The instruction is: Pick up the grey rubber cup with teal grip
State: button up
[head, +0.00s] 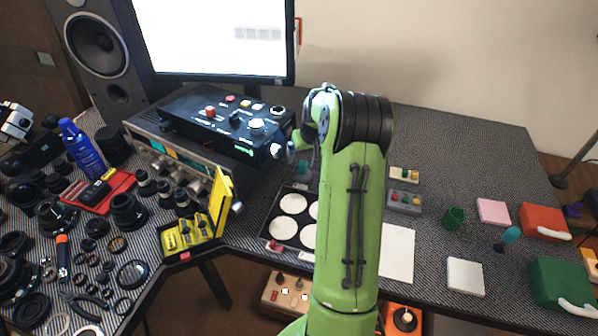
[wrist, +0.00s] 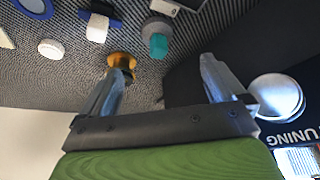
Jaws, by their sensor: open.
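The grey rubber cup with teal grip (wrist: 158,38) is near the top middle of the wrist view, on the dark woven table top. Its grey part is toward the top of the picture and its teal part toward my gripper. In the head view a bit of teal (head: 302,166) just left of my arm looks like the same thing, largely hidden. My gripper (wrist: 165,66) is open and empty, with the cup beyond its fingertips and apart from them. In the head view my arm hides most of the gripper, beside the black control box.
A brass-coloured round piece (wrist: 122,60) is by the left fingertip. A large silver knob (wrist: 276,96) of the black control box (head: 230,120) is close to the right finger. A white round piece (wrist: 52,49) lies left. Another small teal-handled item (head: 511,235) lies far right.

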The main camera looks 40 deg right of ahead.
aim_at(305, 168)
jog(key=b+x, duration=0.1)
jog(key=x, duration=0.8)
jog(key=shift+s+b, duration=0.15)
jog(key=shift+b, duration=0.15)
jog(key=x, duration=0.2)
jog(key=b+x, duration=0.1)
jog(key=x, duration=0.2)
jog(key=shift+d, duration=0.25)
jog(key=c, duration=1.2)
jog(key=shift+o, duration=0.2)
jog(key=shift+s+r, duration=0.1)
jog(key=shift+r, duration=0.25)
jog(key=r+p, duration=0.1)
jog(key=r, duration=0.2)
jog(key=r+p, duration=0.1)
jog(key=r, duration=0.3)
jog(key=shift+s+d, duration=0.15)
jog(key=shift+s, duration=0.1)
jog(key=s+d, duration=0.3)
jog(key=s, duration=0.2)
jog(key=s+d+p, duration=0.1)
jog(key=s+d, duration=0.2)
jog(key=s, duration=0.3)
jog(key=s+d, duration=0.2)
jog(key=s, duration=0.4)
jog(key=shift+s+d+f+p, duration=0.1)
jog(key=shift+d+f+p, duration=0.2)
jog(key=shift+d, duration=0.1)
